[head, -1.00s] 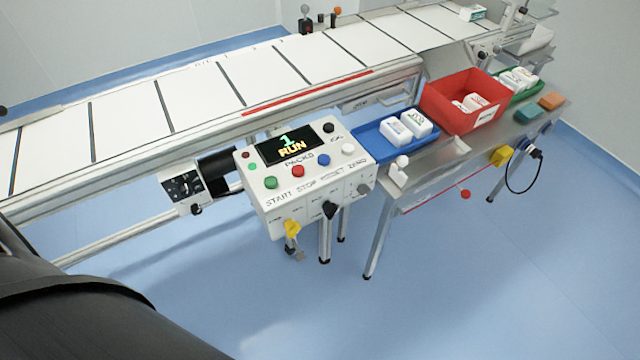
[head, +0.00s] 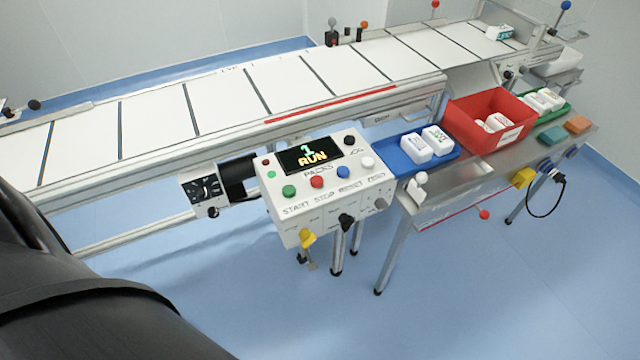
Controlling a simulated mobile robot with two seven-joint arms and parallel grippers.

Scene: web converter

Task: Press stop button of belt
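The white control box (head: 330,187) stands in front of the belt (head: 240,98), near the middle of the head view. Its display (head: 309,155) reads "1" and "RUN". The red stop button (head: 317,182) sits above the word STOP, between the green start button (head: 289,191) and a blue button (head: 343,172) above RESET. A white button (head: 367,163) is at the right end. No hand is on the box. A black part of my own body fills the lower left. Neither of my grippers is in view.
A steel table to the right bears a blue tray (head: 451,156) with white packs, a red bin (head: 466,132) and a green tray (head: 561,111). Yellow and black knobs stick out from the box's front. Blue floor (head: 300,310) in front is open.

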